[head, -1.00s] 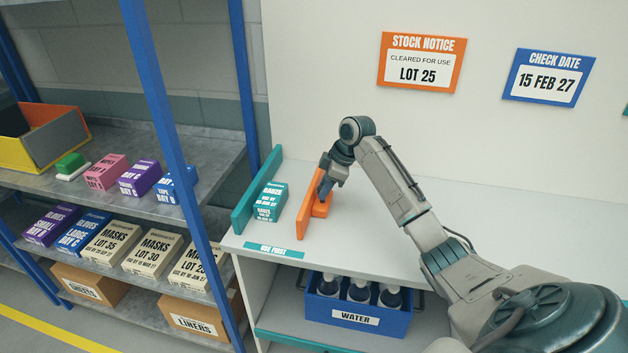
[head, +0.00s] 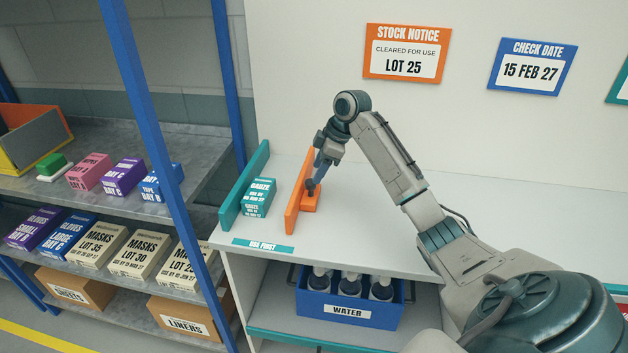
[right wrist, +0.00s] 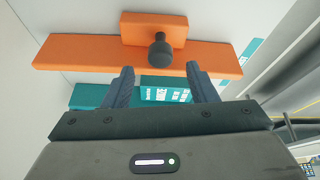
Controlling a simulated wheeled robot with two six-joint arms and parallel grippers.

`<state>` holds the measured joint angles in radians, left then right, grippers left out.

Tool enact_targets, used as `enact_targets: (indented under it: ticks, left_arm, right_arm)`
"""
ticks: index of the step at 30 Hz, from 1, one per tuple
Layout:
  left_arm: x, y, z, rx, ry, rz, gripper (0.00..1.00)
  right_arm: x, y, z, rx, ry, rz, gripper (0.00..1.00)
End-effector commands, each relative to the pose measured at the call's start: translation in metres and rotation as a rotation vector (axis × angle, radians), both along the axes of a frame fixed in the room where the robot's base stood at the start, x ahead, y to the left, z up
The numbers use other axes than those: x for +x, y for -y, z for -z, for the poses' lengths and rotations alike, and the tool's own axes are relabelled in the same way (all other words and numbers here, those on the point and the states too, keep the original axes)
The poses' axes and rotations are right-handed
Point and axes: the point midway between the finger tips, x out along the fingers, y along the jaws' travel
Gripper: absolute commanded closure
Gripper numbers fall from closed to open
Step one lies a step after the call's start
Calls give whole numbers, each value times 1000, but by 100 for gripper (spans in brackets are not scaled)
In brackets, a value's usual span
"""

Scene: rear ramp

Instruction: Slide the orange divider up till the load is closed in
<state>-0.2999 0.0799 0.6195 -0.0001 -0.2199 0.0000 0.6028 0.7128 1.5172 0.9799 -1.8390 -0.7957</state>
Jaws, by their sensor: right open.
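The orange divider (head: 294,205) stands upright on the white shelf, a small gap to the right of the teal gauze boxes (head: 257,198). A teal side wall (head: 243,185) stands on the boxes' left. The divider also shows in the right wrist view (right wrist: 80,52), with a dark knob (right wrist: 160,52) on its foot block. My right gripper (head: 316,182) is over the divider's foot. In the right wrist view its fingers (right wrist: 160,72) are open and empty, with the knob just beyond the tips. The knob is hidden in the head view. My left gripper is not in view.
A "USE FIRST" label (head: 263,245) marks the shelf's front edge. A blue WATER crate (head: 349,309) stands on the shelf below. A blue post (head: 155,130) and stocked rack are at left. The white shelf top right of the divider is clear apart from my arm.

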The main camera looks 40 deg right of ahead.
Motion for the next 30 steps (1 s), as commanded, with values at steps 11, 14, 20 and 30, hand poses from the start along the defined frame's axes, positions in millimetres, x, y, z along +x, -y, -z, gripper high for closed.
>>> enact_targets:
  ticks: [11,14,20,30]
  left_arm:
    - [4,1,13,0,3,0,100]
    - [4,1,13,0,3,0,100]
    - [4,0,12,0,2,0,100]
    - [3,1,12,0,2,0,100]
  right_arm:
    - [-16,15,-52,-1,1,0,48]
    - [-17,16,-55,0,0,0,48]
    - [-17,16,-55,1,-1,0,48]
    - [-17,16,-55,1,-1,0,48]
